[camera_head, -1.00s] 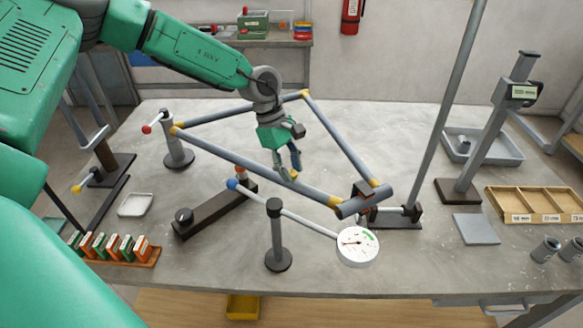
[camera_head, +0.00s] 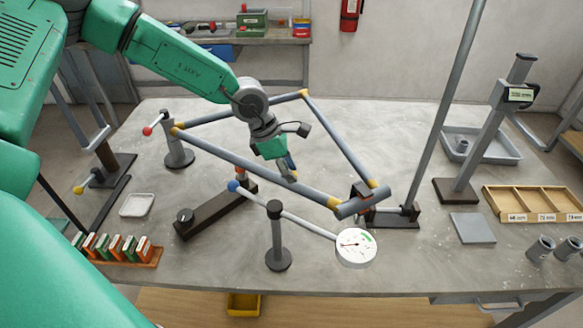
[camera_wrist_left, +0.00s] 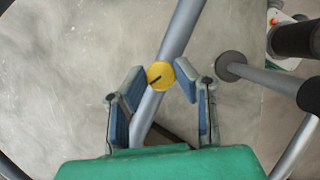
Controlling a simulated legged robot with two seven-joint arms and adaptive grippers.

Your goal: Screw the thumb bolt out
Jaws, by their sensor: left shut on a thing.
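The thumb bolt (camera_wrist_left: 160,75) shows in the left wrist view as a round yellow head with a dark mark across it. It sits on a grey tube of the bicycle-like frame (camera_head: 240,163), which has yellow joints and is held above the table. My left gripper (camera_head: 290,174) reaches down to the near tube. In the head view the gripper and tube hide the bolt. My right gripper is not in view.
A dial gauge (camera_head: 356,248) on a post stands in front of the frame. A tall slanted grey post (camera_head: 446,110) rises right of it. A wooden tray (camera_head: 533,200) lies at the right, a rack of orange and green blocks (camera_head: 115,249) at the front left.

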